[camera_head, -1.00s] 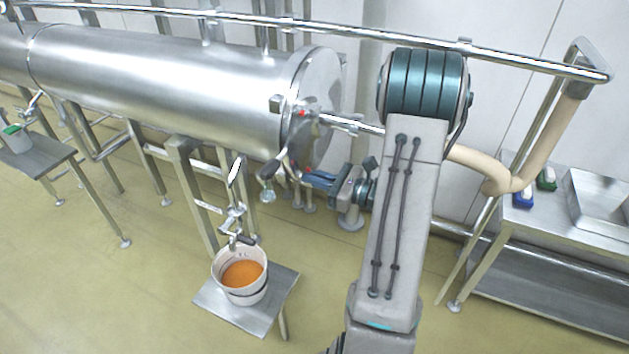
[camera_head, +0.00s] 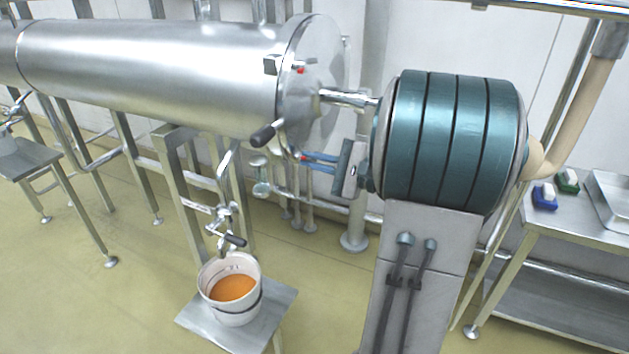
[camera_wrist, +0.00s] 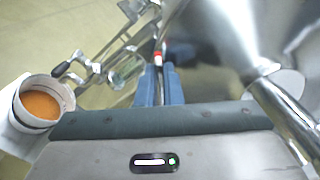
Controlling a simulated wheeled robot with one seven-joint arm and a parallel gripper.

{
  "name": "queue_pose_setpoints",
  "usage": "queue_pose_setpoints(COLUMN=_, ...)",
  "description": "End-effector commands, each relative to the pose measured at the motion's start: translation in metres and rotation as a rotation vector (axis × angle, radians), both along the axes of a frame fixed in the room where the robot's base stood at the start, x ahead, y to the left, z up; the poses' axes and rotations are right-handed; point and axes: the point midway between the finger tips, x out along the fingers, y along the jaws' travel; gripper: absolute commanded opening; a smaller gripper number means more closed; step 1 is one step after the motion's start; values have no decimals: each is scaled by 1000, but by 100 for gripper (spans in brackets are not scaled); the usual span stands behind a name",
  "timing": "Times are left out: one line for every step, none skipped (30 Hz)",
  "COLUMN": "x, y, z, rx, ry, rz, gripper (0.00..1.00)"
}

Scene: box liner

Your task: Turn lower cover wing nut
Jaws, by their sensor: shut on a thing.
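The round steel end cover (camera_head: 322,85) closes the right end of the long horizontal steel cylinder (camera_head: 150,75). The lower wing nut shows as a small red-marked part (camera_head: 300,156) at the cover's lower edge. My gripper (camera_head: 306,158) reaches in from the right with its blue fingers at this nut. In the wrist view the red part (camera_wrist: 157,58) sits between the two blue fingertips (camera_wrist: 158,70), and the fingers are shut on it. The fingers hide most of the nut, so its angle cannot be told. Another red-marked fastener (camera_head: 301,70) is higher on the cover.
A black-handled lever (camera_head: 263,135) sticks out left of my gripper. A steel pipe (camera_head: 348,98) juts from the cover's centre towards my arm. A white bucket of orange liquid (camera_head: 233,290) stands on a low stand under a tap. A steel table (camera_head: 590,235) is at right.

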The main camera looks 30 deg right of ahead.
Motion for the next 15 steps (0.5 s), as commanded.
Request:
queue_pose_setpoints(x=0, y=1, z=-9, rx=-36, ry=-30, rz=1, gripper=0)
queue_pose_setpoints(x=0, y=1, z=-9, rx=-59, ry=-48, rz=1, gripper=0)
queue_pose_setpoints(x=0, y=1, z=-10, rx=-87, ry=-70, rz=1, gripper=0)
queue_pose_setpoints(x=0, y=1, z=-10, rx=-109, ry=-87, rz=0, gripper=0)
queue_pose_setpoints(x=-1, y=1, z=-10, rx=-131, ry=-104, rz=0, gripper=0)
queue_pose_setpoints(x=0, y=1, z=-10, rx=-158, ry=-126, rz=1, gripper=0)
queue_pose_setpoints(x=0, y=1, z=-10, rx=-180, ry=-143, rz=1, gripper=0)
queue_pose_setpoints(x=0, y=1, z=-11, rx=-201, ry=-159, rz=1, gripper=0)
queue_pose_setpoints(x=-1, y=1, z=-11, rx=-228, ry=-179, rz=2, gripper=0)
queue_pose_setpoints(x=-1, y=1, z=-11, rx=-249, ry=-196, rz=2, gripper=0)
queue_pose_setpoints(x=-1, y=1, z=-11, rx=-268, ry=-211, rz=1, gripper=0)
queue_pose_setpoints(x=-1, y=1, z=-11, rx=-294, ry=-230, rz=2, gripper=0)
queue_pose_setpoints(x=-1, y=1, z=-11, rx=-312, ry=-245, rz=2, gripper=0)
queue_pose_setpoints(x=-1, y=1, z=-11, rx=-330, ry=-259, rz=2, gripper=0)
queue_pose_setpoints(x=-1, y=2, z=-10, rx=-352, ry=-277, rz=2, gripper=0)
